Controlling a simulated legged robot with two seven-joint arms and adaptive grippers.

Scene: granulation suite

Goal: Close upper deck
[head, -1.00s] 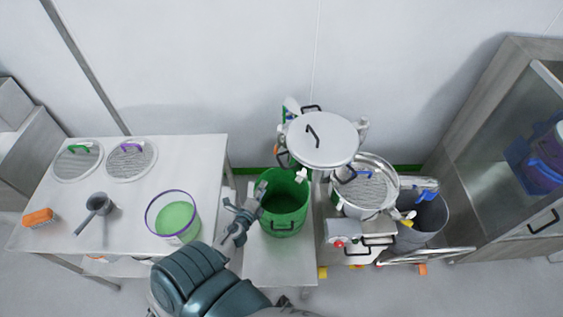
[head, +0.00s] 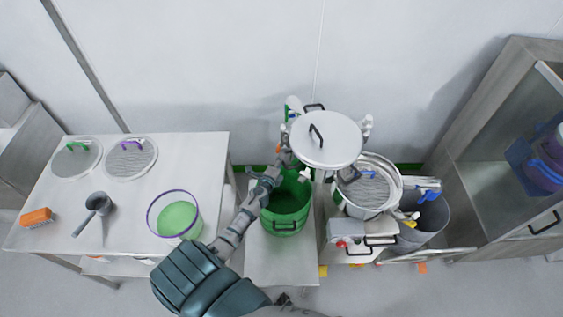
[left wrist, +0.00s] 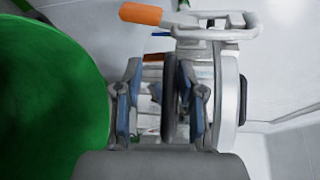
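The sifter has a round white lid-like deck (head: 325,150) with a black handle on top. It sits up and left of an open round metal pan (head: 350,200) with a mesh inside. My left gripper (head: 277,174) is at the left side of the white deck, above the green bucket's back rim. In the left wrist view my left gripper (left wrist: 158,105) has its two blue-padded fingers apart. A dark curved bar (left wrist: 169,90) shows between them, nearer the right finger; contact cannot be told. An orange-handled lever (left wrist: 141,14) is above the fingers. My right gripper is not in view.
A green bucket (head: 286,222) stands just below the left gripper; it fills the left wrist view's left side (left wrist: 45,100). A grey bin (head: 432,225) with tools is right of the sifter. The left table (head: 140,205) holds mesh lids, a scoop, an orange brush and a bowl.

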